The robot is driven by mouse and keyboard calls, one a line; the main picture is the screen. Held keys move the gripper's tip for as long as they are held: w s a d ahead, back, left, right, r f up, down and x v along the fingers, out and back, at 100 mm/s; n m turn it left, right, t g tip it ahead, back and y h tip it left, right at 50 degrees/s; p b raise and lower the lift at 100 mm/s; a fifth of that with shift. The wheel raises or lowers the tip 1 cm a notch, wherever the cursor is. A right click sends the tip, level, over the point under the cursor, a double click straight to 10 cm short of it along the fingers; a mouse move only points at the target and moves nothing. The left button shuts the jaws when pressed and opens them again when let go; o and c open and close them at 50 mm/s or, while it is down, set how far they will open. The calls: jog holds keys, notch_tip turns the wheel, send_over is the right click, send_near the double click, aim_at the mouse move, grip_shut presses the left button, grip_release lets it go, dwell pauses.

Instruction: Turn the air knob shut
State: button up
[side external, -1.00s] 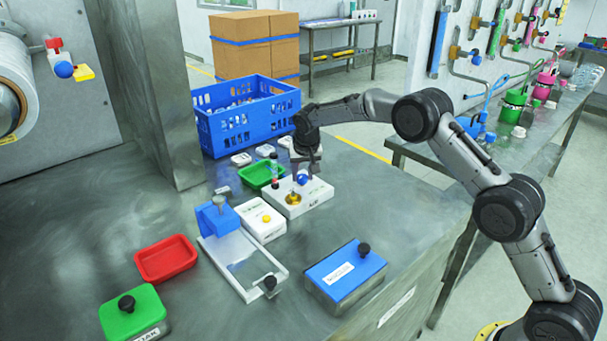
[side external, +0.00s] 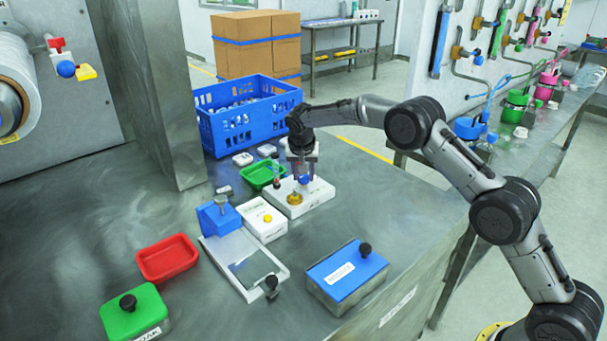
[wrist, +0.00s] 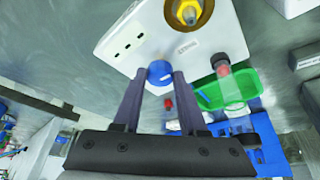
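The air knob is a blue knob (side external: 304,180) on a white box (side external: 287,206) with a brass fitting (side external: 295,197) at its front. In the wrist view the blue knob (wrist: 160,73) lies at the fingertips, between the two dark fingers. My gripper (side external: 303,176) points down over the knob; it also shows in the wrist view (wrist: 160,76). The fingers stand apart, with a narrow gap appearing on each side of the knob. Whether the tips are level with the knob or just above it is hard to tell.
A green tray (side external: 254,182) and a small red-capped item (side external: 275,170) stand close behind the box. A white box with a yellow button (side external: 250,222) and a blue-clamped stand (side external: 215,218) are to the left. A blue crate (side external: 225,135) is behind.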

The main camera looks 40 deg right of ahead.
jog(key=o, duration=0.5)
jog(key=v, duration=1.4)
